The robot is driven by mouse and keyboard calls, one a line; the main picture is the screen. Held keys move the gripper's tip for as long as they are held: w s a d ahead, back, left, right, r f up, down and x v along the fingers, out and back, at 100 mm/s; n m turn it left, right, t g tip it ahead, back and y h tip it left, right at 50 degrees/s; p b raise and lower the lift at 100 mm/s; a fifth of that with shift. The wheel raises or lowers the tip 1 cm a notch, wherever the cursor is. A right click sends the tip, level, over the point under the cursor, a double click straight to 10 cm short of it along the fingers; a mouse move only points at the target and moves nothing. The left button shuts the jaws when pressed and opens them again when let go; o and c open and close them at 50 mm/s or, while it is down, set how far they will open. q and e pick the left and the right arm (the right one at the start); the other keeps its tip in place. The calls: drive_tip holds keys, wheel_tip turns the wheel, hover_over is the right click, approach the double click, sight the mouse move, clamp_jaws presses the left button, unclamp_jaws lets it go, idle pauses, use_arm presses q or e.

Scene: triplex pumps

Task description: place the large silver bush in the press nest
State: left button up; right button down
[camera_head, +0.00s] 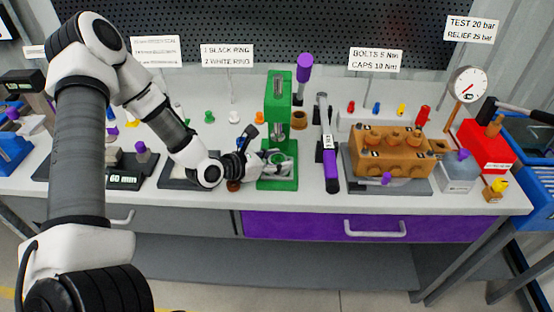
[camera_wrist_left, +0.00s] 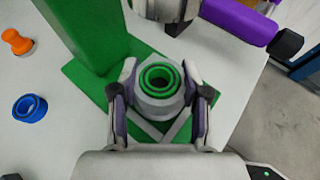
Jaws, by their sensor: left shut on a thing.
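The large silver bush (camera_wrist_left: 159,104) is a short grey hollow cylinder between the fingers of my left gripper (camera_wrist_left: 160,108) in the wrist view. It stands about upright over the foot of the green press (camera_wrist_left: 98,40), and green rings show inside its opening. I cannot tell whether it rests in the press nest or is held just above it. In the head view my left gripper (camera_head: 268,158) reaches in from the left at the green press (camera_head: 279,100), below its ram (camera_head: 280,132). The bush is small and partly hidden there. My right gripper is not in view.
An orange part (camera_wrist_left: 17,41) and a blue ring (camera_wrist_left: 30,107) lie left of the press. The purple-tipped press lever (camera_head: 304,68) rises above it. A purple-handled torque wrench (camera_head: 330,160) and an orange-brown pump block (camera_head: 390,152) are to the right.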

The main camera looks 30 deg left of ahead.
use_arm(q)
drive_tip(key=o, duration=1.3)
drive_tip(key=shift+c, duration=0.2)
drive_tip(key=shift+r+p, duration=0.25)
drive_tip(key=shift+p, duration=0.2)
drive_tip(key=p+v, duration=0.1)
drive_tip(key=v, duration=0.1)
drive_tip(key=p+v, duration=0.1)
drive_tip(key=v, duration=0.1)
drive_tip(key=p+v, duration=0.2)
drive_tip(key=shift+s+a+r, duration=0.15)
drive_tip(key=shift+r, duration=0.25)
drive_tip(key=p+v, duration=0.5)
drive_tip(key=p, duration=0.1)
drive_tip(key=s+d+f+m+g+y, duration=0.1)
drive_tip(key=s+d+f+m+g, duration=0.3)
drive_tip(key=m, duration=0.6)
drive_tip(key=s+d+f+m+g+y, duration=0.2)
drive_tip(key=s+d+f+m+g, duration=0.2)
drive_tip(key=m, duration=0.7)
drive_tip(key=s+d+f+m+g+y, duration=0.1)
drive_tip(key=s+d+f+m+g, duration=0.3)
drive_tip(key=s+m, duration=0.6)
wheel_tip(320, 180, down, 3)
drive_tip(key=shift+s+d+r+g+y+p, duration=0.1)
drive_tip(key=shift+s+d+g+y+p, duration=0.1)
drive_tip(key=shift+s+g+y+p, duration=0.15)
